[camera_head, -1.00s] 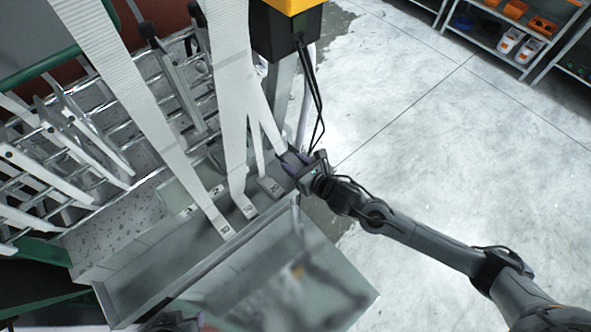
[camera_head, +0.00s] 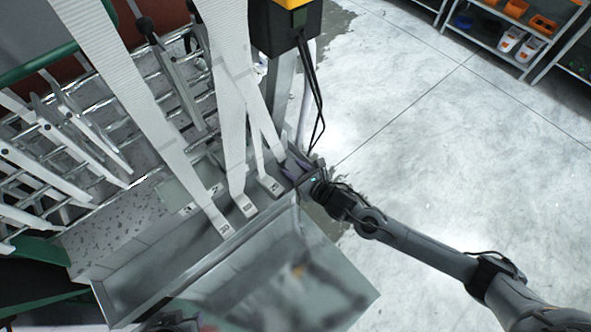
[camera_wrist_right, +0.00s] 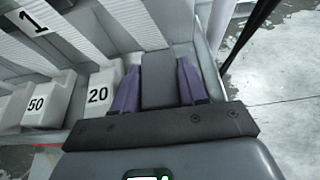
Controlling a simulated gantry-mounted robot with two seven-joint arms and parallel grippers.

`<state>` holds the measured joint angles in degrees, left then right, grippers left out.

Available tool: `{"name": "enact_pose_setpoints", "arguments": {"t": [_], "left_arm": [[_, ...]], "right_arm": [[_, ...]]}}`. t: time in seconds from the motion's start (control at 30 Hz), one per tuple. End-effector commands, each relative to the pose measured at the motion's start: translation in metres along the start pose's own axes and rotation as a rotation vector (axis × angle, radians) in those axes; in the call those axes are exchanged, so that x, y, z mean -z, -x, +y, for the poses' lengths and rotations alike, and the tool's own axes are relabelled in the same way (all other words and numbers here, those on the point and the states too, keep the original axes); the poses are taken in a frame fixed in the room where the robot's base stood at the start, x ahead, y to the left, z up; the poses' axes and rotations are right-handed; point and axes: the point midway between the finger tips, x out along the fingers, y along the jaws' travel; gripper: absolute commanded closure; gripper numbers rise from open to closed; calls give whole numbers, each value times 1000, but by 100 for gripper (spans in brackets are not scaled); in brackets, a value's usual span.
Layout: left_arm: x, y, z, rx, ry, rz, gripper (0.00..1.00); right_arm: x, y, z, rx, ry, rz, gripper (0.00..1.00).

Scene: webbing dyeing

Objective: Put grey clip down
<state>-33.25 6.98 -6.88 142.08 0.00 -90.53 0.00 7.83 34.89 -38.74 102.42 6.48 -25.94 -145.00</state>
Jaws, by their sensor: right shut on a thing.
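My right gripper (camera_head: 297,170) is at the right end of the metal trough (camera_head: 130,278). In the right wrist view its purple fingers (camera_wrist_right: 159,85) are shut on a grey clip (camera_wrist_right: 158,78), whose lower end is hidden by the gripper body. A white webbing strap (camera_head: 257,85) runs down toward the clip; I cannot tell whether the clip rests on anything. Pale weights, one marked 20 (camera_wrist_right: 100,97) and one marked 50 (camera_wrist_right: 36,104), sit left of the gripper at the ends of other straps. My left gripper cannot be made out.
A rack of metal rods and pale bars (camera_head: 75,140) stands at the left. A yellow-topped black box (camera_head: 285,28) with hanging cables is above the gripper. Open concrete floor (camera_head: 460,150) lies to the right, with shelves (camera_head: 510,40) beyond.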

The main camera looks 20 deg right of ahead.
Motion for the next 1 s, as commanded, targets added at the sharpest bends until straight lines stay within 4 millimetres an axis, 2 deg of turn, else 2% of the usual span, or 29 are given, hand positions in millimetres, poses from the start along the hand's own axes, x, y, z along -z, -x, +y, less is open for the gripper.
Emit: {"name": "enact_pose_setpoints", "arguments": {"t": [0.17,0.2,0.37,0.67,0.87,1.0], "left_arm": [[0,-2,2,-6,7,1,57],[0,-2,2,-6,8,1,57],[0,-2,2,-6,8,1,57],[0,-1,1,-2,2,0,57],[3,9,-1,3,-3,0,57],[2,7,-2,5,-5,1,57]], "right_arm": [[5,-1,0,0,2,6,89],[6,-1,0,0,2,8,56],[7,-1,0,-1,3,10,32],[8,0,2,-4,3,12,32],[-6,5,2,-4,2,11,32],[-4,24,0,-2,5,10,32]]}}
